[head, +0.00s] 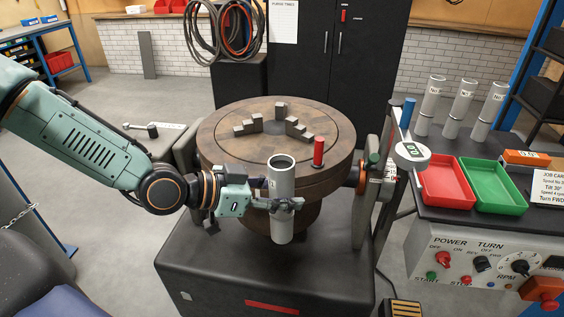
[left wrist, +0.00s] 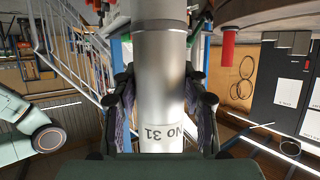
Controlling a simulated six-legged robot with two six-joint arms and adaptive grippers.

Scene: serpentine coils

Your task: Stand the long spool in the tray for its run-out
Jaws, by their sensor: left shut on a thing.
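My left gripper (head: 285,204) is shut around a grey, open-topped tube-shaped spool (head: 282,170). The spool is upright in front of the round turntable (head: 225,130), its lower end below the fingers. In the left wrist view the spool (left wrist: 160,85) lies between the two finger pads and bears an upside-down label, "No 31". A red tray (head: 447,184) and a green tray (head: 494,186) lie side by side on the bench at the right; both look empty. My right gripper is in neither view.
Several labelled grey tubes (head: 461,108) stand behind the trays. A red cylinder (head: 319,152) stands on the turntable's rim, close to the held spool. A round gauge (head: 411,151) on a post stands left of the red tray. A control panel (head: 485,260) is at the bench front.

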